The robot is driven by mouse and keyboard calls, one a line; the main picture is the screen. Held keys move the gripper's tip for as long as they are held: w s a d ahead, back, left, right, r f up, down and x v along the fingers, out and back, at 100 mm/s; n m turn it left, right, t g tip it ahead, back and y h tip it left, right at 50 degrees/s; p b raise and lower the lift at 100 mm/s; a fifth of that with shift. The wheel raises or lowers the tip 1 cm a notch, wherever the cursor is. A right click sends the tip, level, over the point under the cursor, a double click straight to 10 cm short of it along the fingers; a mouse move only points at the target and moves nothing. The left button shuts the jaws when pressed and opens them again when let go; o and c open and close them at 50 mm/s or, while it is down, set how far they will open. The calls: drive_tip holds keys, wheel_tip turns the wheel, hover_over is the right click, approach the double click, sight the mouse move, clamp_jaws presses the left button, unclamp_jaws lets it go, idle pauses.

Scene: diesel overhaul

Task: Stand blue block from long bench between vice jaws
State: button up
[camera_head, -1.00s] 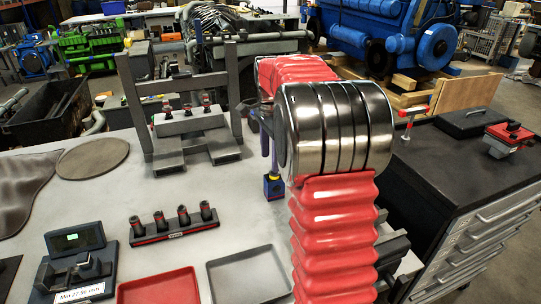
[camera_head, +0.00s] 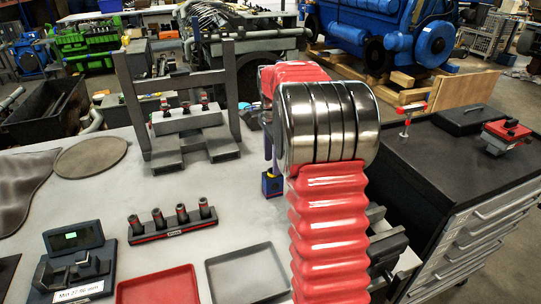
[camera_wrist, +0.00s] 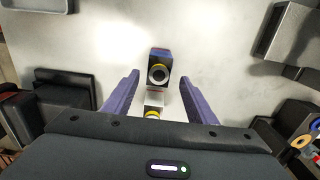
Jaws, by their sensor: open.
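The small blue block (camera_head: 272,186), with a yellow part on top, stands on the long grey bench (camera_head: 230,210) just left of my red arm in the head view. My gripper (camera_wrist: 156,90) shows in the wrist view as two purple fingers spread apart. A dark block with a blue edge and a pale ring (camera_wrist: 160,68) lies just beyond the fingertips. A pale piece with a yellow ring sits between the fingers, partly cut off by my gripper body. Nothing is clamped. A red and black device (camera_head: 507,136) on the cabinet may be the vice; I cannot tell.
A grey two-post stand (camera_head: 190,135), a socket rack (camera_head: 175,224), a red tray (camera_head: 158,288), a grey tray (camera_head: 247,273) and a gauge (camera_head: 75,262) are on the bench. A dark drawer cabinet (camera_head: 450,160) stands right. My arm hides part of the bench.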

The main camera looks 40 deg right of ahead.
drive_tip(key=shift+f, duration=3.4)
drive_tip(key=shift+c, duration=0.7)
drive_tip(key=c, duration=0.9)
drive_tip(key=shift+r, duration=2.55)
drive_tip(key=w+a+r+n, duration=0.2)
drive_tip(key=a+n, duration=0.4)
drive_tip(key=a, duration=0.3)
drive_tip(key=w+a+r+n, duration=0.2)
drive_tip(key=w+a+n, duration=0.2)
drive_tip(key=a, duration=0.5)
drive_tip(key=w+a+r+n, duration=0.3)
drive_tip(key=a+n, duration=0.4)
drive_tip(key=a, duration=0.2)
drive_tip(key=shift+w+n, duration=0.2)
drive_tip(key=shift+n, duration=0.1)
